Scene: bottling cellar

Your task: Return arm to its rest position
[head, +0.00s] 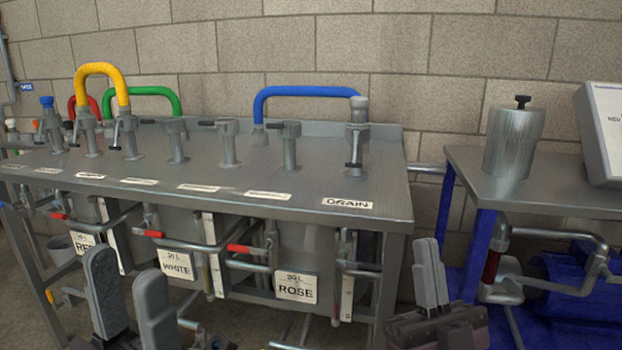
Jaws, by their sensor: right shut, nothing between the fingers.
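My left gripper (125,268) is at the lower left of the head view, in front of the steel bench. Its two grey fingers stand apart with nothing between them. My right gripper (431,248) is at the lower middle right, in front of the gap between the bench and the side table. Its fingers are together and hold nothing. Both grippers point upward, and neither appears to touch anything. Most of both arms is out of the picture.
The steel bench (255,172) carries several valve posts and yellow, green, red and blue hoses (300,91). Tanks with signs, including ROSE (296,287), and red-handled valves sit below its top. The right table (500,183) holds a metal canister (513,143) and a panel (603,130).

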